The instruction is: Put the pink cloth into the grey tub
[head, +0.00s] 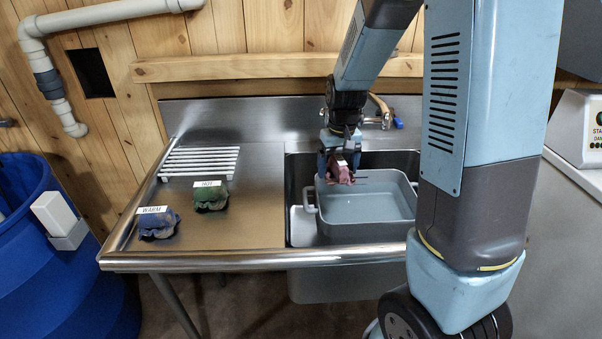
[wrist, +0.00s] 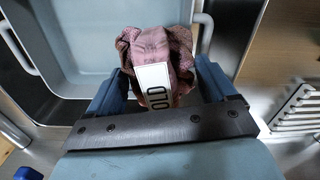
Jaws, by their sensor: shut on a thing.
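The pink cloth (head: 340,173) is crumpled and held in my gripper (head: 339,163). In the wrist view the cloth (wrist: 150,48) sits between the two blue fingers of my gripper (wrist: 160,85), with a white label on it that partly reads "OLD". The grey tub (head: 365,229) stands in the sink basin and has a handle at its side. The cloth is over the tub's left part, near its back, in the head view. In the wrist view the tub (wrist: 90,70) lies below and beyond the cloth. I cannot tell whether the cloth touches the tub.
A green cloth labelled HOT (head: 210,197) and a blue cloth labelled WARM (head: 158,224) lie on the steel drainboard (head: 235,232) at left. A white rack (head: 200,161) lies behind them. A tap (head: 380,110) stands behind the sink. A blue bin (head: 50,260) is at far left.

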